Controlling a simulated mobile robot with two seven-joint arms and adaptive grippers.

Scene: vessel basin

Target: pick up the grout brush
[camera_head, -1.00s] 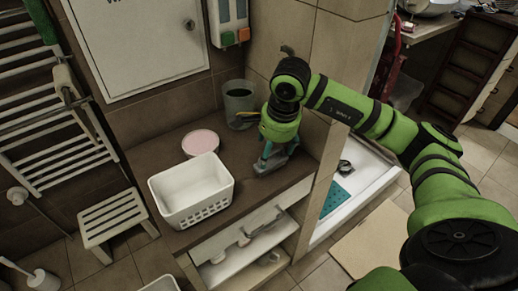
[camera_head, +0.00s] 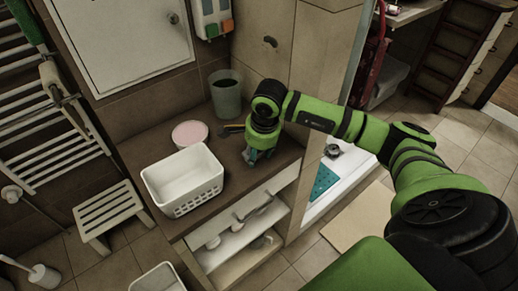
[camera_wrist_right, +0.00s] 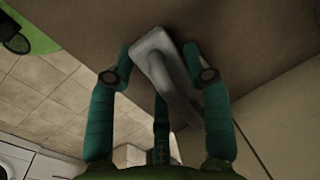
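The grout brush (camera_wrist_right: 157,62) shows in the right wrist view as a grey piece with a flat wide end and a handle running back toward my palm. In the head view my right gripper (camera_head: 257,156) is low over the brown counter (camera_head: 232,170), right of the white basket. The brush is mostly hidden there by the gripper. Whether it touches the counter is unclear. My left gripper is out of view.
A white basket (camera_head: 195,203), a round pink-topped tub (camera_head: 190,133) and a grey bin (camera_head: 227,96) stand on the counter. Below are open shelves (camera_head: 235,240). A white stool (camera_head: 107,212) stands at left. A shower tray with a teal mat (camera_head: 323,183) lies at right.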

